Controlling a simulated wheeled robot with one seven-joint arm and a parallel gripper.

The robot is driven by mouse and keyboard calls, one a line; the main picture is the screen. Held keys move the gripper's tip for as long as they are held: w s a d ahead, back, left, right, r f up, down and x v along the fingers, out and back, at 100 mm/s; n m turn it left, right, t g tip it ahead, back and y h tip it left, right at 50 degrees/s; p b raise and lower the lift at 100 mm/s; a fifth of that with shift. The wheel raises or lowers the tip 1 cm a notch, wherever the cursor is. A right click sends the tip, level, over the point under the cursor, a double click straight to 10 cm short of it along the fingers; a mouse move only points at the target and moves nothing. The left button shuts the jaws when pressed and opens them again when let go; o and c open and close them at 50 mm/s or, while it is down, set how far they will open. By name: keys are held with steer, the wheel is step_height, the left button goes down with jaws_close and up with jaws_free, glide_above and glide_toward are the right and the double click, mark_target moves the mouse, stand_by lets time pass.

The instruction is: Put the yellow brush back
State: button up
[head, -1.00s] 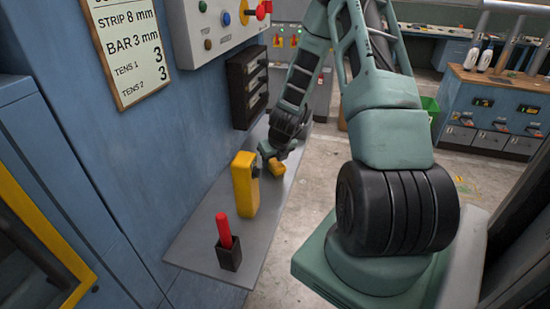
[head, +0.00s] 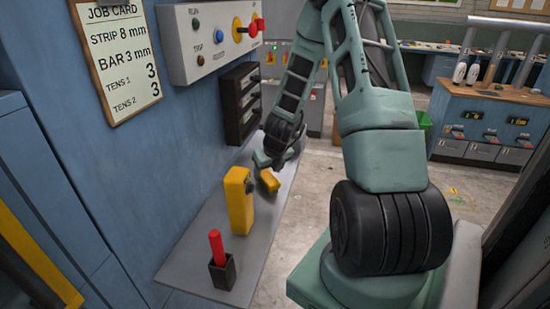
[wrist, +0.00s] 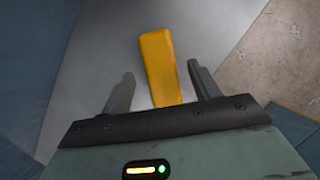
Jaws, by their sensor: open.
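A yellow block-like piece (head: 269,180), which I take to be the brush, is at the far part of the grey shelf (head: 190,247) along the blue machine. In the wrist view the yellow piece (wrist: 160,68) lies lengthwise between the fingers of my gripper (wrist: 161,70), with a gap on each side. No bristles show. My gripper (head: 265,161) is open, close above the piece in the head view. A taller yellow body (head: 239,202) with a dark knob stands upright nearer on the shelf.
A red-handled tool (head: 215,246) stands in a small dark holder (head: 222,272) at the shelf's near end. A dark rack (head: 240,103) is on the machine wall behind the gripper. The control box (head: 207,42) is above. Floor lies open right of the shelf.

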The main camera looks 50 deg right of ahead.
steer(key=v, duration=0.9)
stand_by(0.6)
